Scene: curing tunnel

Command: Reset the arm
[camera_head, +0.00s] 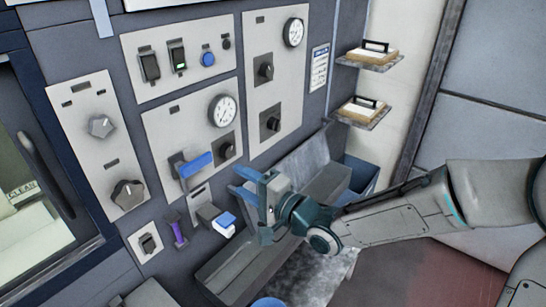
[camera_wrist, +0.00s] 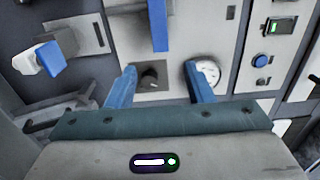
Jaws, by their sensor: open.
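My gripper (camera_head: 250,182) is in front of the control panel wall, held by my arm that reaches in from the right. Its two blue fingers stand apart with nothing between them, as the wrist view also shows (camera_wrist: 160,85). A blue-handled lever (camera_head: 195,165) is on the panel just left of the gripper; its blue bar (camera_wrist: 160,25) hangs at the top of the wrist view. A blue-and-white handle (camera_head: 225,222) sits below the gripper and at the left of the wrist view (camera_wrist: 38,60). A black knob (camera_wrist: 150,77) shows beyond the fingers.
The panels carry round gauges (camera_head: 223,111), grey dials (camera_head: 101,126) and switches (camera_head: 149,66). A metal trough (camera_head: 315,165) lies behind and right of the gripper. Two small shelves (camera_head: 366,113) hold boards at the upper right. A window (camera_head: 35,170) is at the left.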

